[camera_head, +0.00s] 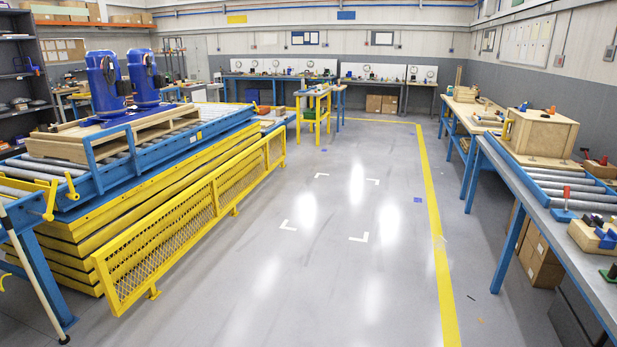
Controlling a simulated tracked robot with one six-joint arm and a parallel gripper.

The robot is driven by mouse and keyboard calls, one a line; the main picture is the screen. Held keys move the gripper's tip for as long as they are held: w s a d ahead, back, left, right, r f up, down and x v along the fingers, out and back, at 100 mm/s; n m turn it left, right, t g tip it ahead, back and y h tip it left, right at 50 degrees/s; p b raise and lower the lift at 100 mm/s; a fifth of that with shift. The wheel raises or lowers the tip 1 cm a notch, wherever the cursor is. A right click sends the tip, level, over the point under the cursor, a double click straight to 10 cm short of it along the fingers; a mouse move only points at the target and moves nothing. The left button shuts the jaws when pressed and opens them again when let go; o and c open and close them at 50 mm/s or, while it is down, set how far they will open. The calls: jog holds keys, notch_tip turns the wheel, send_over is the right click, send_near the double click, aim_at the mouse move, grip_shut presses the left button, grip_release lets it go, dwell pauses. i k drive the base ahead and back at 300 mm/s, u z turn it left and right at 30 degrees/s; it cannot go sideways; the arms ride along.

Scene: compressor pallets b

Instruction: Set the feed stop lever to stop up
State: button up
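No part is clearly marked as the feed stop lever, and I cannot tell which one it is. At the left, yellow lever-like parts (49,200) stand upright at the near end of the blue roller conveyor (165,143). A smaller yellow handle (71,186) is beside them. On the right bench, a small upright lever with a red top (566,192) and a blue base stands by the short roller conveyor (560,182). My gripper is not in view.
Two blue compressors (104,85) (144,76) stand on a wooden pallet (118,128) on the left conveyor. A yellow mesh guard (190,220) runs along its front. A wooden box (541,134) sits on the right bench. The grey floor (325,255) between is clear.

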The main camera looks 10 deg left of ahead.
aim_at(48, 216)
jog(key=u, duration=0.1)
jog(key=i, duration=1.4)
jog(key=u, duration=0.35)
jog(key=i, duration=0.75)
jog(key=u, duration=0.65)
jog(key=i, duration=0.55)
jog(key=u, duration=0.85)
jog(key=i, duration=0.5)
jog(key=u, duration=0.65)
jog(key=i, duration=0.6)
jog(key=u, duration=0.3)
